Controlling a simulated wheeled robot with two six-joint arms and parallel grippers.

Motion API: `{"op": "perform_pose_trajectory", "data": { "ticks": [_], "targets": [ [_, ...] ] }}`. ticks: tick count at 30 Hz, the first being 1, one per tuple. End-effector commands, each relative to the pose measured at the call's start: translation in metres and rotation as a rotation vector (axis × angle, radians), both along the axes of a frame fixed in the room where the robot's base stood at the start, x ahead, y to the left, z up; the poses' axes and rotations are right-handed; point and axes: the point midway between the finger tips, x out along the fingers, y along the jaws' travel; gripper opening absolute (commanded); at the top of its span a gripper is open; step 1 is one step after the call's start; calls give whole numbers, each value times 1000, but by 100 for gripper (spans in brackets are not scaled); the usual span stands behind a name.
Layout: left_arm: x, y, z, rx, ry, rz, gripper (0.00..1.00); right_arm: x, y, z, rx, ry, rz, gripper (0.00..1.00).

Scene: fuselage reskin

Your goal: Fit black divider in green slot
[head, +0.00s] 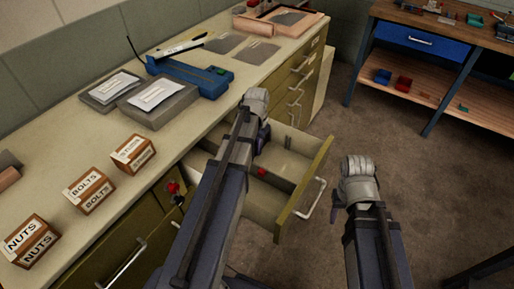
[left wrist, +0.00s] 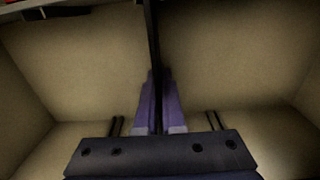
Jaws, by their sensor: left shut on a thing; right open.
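The black divider (left wrist: 153,40) shows in the left wrist view as a thin dark upright strip, seen nearly edge-on. My left gripper (left wrist: 158,105) is shut on it, with a purple finger on each side. In the head view my left gripper (head: 264,136) is over the open drawer (head: 318,185), and the arm hides part of the drawer's inside. The divider cannot be made out there. I cannot make out a green slot; short dark paired strips (left wrist: 214,120) show on either side of the fingers. My right gripper (head: 358,168) is open and empty, right of the drawer.
The olive drawer front has a pale handle (head: 314,199). A red part (head: 262,171) shows inside the drawer. The counter holds labelled boxes (head: 90,190), grey cases (head: 158,101) and a blue tool (head: 192,75). A workbench (head: 440,75) stands at the back right. Floor between is clear.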

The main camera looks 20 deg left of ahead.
Motion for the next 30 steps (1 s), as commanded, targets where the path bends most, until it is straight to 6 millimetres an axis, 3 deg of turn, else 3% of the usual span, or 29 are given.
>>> {"op": "perform_pose_trajectory", "data": {
  "ticks": [1, 3, 10, 22, 30],
  "targets": [
    [0, 0, -2, 0, 0, 0, 0, 0, 0, -2, 0, 0, 0, 50],
    [0, 0, -1, 0, 0, 0, 14, 0, 0, -1, 0, 0, 0, 50],
    [0, 0, -1, 0, 0, 0, 40, 0, 0, -1, 0, 0, 0, 50],
    [0, 0, 4, 0, 0, 0, 41, 0, 0, 4, 0, 0, 0, 50],
    [0, 0, 29, 0, 0, 0, 41, 0, 0, 29, 0, 0, 0, 50]
  ]
}}
